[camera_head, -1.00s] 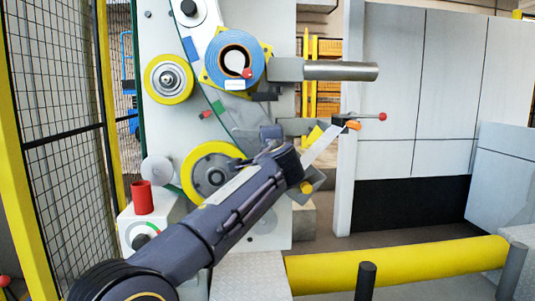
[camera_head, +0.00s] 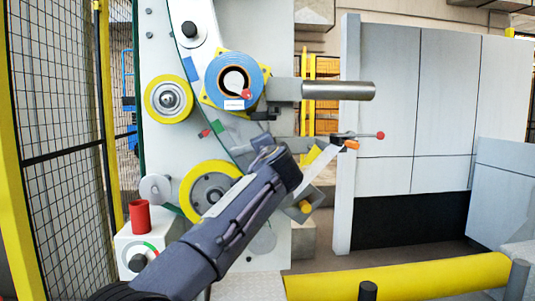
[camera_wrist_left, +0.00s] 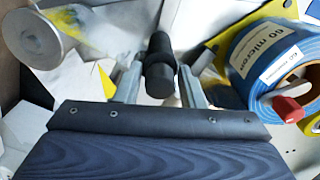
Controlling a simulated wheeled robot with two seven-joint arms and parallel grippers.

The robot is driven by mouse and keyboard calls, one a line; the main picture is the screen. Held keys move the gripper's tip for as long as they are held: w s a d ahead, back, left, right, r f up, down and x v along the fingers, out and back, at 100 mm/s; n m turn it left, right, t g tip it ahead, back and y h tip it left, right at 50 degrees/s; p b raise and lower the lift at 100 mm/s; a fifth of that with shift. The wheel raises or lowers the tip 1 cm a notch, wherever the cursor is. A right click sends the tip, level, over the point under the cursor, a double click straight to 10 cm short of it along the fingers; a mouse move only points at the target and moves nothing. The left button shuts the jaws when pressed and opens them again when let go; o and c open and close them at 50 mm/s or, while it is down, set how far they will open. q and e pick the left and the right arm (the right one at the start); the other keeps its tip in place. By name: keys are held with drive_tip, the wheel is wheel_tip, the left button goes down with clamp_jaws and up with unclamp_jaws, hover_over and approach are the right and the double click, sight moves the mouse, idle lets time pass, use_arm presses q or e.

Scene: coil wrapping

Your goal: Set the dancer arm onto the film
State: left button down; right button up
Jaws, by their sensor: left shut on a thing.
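My left gripper (camera_wrist_left: 158,84) has its two metal fingers closed around a black round handle (camera_wrist_left: 159,52), which looks like the dancer arm's grip. In the head view the left gripper (camera_head: 264,153) is in front of the machine face, and my wrist hides most of the fingers and the handle. The blue film roll (camera_head: 232,82) is mounted above the gripper; it also shows at the right of the left wrist view (camera_wrist_left: 268,67), labelled 60 micron. Whether the dancer arm touches film cannot be told. My right gripper is not in view.
A yellow-rimmed wheel (camera_head: 209,190) is just left of my wrist. A metal bar (camera_head: 338,91) sticks out beside the film roll. A red-knobbed lever (camera_head: 379,135) is to the right. A yellow barrier (camera_head: 400,277) runs low in front; a mesh fence (camera_head: 60,110) stands left.

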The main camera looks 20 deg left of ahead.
use_arm(q)
drive_tip(key=c, duration=1.2)
unclamp_jaws()
drive_tip(key=shift+o, duration=0.2)
drive_tip(key=shift+s+d, duration=0.1)
drive_tip(key=shift+s, duration=0.2)
drive_tip(key=b+v, duration=0.2)
drive_tip(key=v, duration=0.5)
drive_tip(key=shift+s, duration=0.1)
